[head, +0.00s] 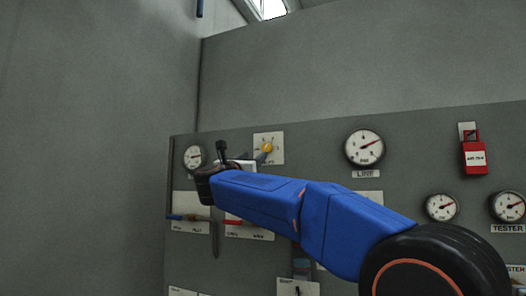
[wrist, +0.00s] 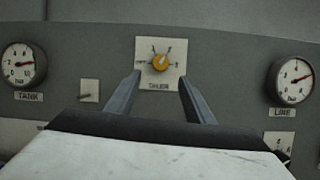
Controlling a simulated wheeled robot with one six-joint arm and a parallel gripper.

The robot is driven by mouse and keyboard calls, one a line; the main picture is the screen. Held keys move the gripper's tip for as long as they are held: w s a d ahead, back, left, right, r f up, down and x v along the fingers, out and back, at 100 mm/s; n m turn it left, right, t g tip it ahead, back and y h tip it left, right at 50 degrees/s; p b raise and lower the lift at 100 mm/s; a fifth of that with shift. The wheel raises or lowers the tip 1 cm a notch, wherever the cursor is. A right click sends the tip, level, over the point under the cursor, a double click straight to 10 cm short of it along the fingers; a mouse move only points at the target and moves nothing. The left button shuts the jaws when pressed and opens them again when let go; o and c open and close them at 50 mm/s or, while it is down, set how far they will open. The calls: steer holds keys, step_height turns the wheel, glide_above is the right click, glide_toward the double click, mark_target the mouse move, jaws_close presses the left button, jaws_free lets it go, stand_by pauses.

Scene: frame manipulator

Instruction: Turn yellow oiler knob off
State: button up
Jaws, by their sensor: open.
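The yellow oiler knob (wrist: 160,63) sits on a white square plate (wrist: 144,46) on the grey panel, with its pointer tilted up and slightly right in the wrist view. The plate's label is partly legible below the knob. The knob also shows in the head view (head: 267,147), just beyond my gripper. My gripper (wrist: 160,79) is open and empty. Its two fingers point at the panel, one to each side of the knob and slightly below it in the wrist view. I cannot tell the exact gap between fingertips and knob; no contact is visible.
The tank gauge (wrist: 24,65) is left of the knob and the line gauge (wrist: 291,79) right of it. Red-handled (head: 238,222) and blue-handled (head: 184,217) valves lie below. A red padlock-like tag (head: 474,156) hangs at right. The wall above is clear.

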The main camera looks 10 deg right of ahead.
mark_target(266, 148)
steer(key=x, duration=1)
steer(key=shift+w+d+r, duration=0.1)
steer(key=shift+w+d, duration=0.1)
steer(key=c, duration=1)
